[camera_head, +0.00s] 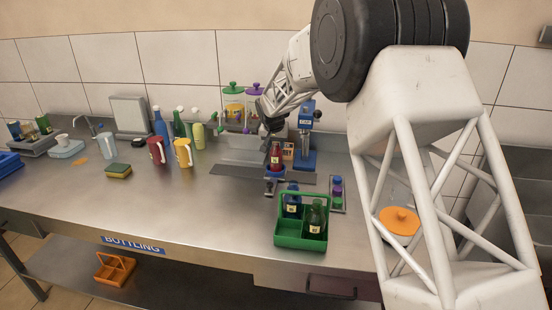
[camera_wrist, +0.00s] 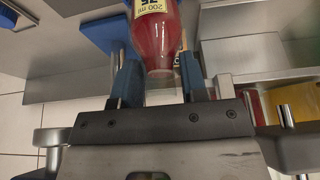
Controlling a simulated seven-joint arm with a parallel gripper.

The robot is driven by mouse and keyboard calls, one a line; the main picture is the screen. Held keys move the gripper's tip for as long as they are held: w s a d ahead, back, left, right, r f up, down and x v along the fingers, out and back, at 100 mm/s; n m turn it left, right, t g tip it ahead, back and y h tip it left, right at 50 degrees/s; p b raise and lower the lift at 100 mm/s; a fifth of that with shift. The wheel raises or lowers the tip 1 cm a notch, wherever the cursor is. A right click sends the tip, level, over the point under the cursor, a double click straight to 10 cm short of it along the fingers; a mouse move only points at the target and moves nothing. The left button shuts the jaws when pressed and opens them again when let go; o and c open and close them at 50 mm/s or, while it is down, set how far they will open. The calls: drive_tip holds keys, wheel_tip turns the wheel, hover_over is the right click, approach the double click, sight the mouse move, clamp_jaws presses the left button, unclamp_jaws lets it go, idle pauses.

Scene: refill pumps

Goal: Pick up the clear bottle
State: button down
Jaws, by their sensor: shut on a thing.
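A clear bottle with red contents (camera_head: 276,154) and a pale label stands upright at the filling station, above a blue holder (camera_head: 276,173). I cannot tell whether its base touches the holder. My gripper (camera_head: 272,126) is over the top of this bottle. In the wrist view, the blue fingers of my gripper (camera_wrist: 158,66) are shut around the neck end of the red-filled bottle (camera_wrist: 156,34). Its label shows and its far end is cut off by the picture edge.
A green crate (camera_head: 301,241) holding a blue and a green bottle stands in front. A blue press stand (camera_head: 307,125) rises just right of the bottle. Red (camera_head: 156,150) and yellow (camera_head: 183,152) jugs stand left. The front left of the steel counter is clear.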

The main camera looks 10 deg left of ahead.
drive_tip(key=shift+f, duration=0.1)
drive_tip(key=shift+r, duration=1.45)
drive_tip(key=shift+s+d+r, duration=0.1)
drive_tip(key=shift+s+r, duration=0.1)
drive_tip(key=shift+r, duration=0.1)
drive_tip(key=s+d, duration=0.2)
drive_tip(key=s, duration=0.5)
drive_tip(key=s+d+r, duration=0.1)
drive_tip(key=s+d, duration=0.2)
drive_tip(key=s, duration=0.4)
drive_tip(key=shift+s+d+r, duration=0.25)
drive_tip(key=shift+s+d, duration=0.05)
drive_tip(key=shift+r, duration=0.15)
drive_tip(key=shift+r, duration=2.85)
drive_tip(key=shift+s, duration=0.1)
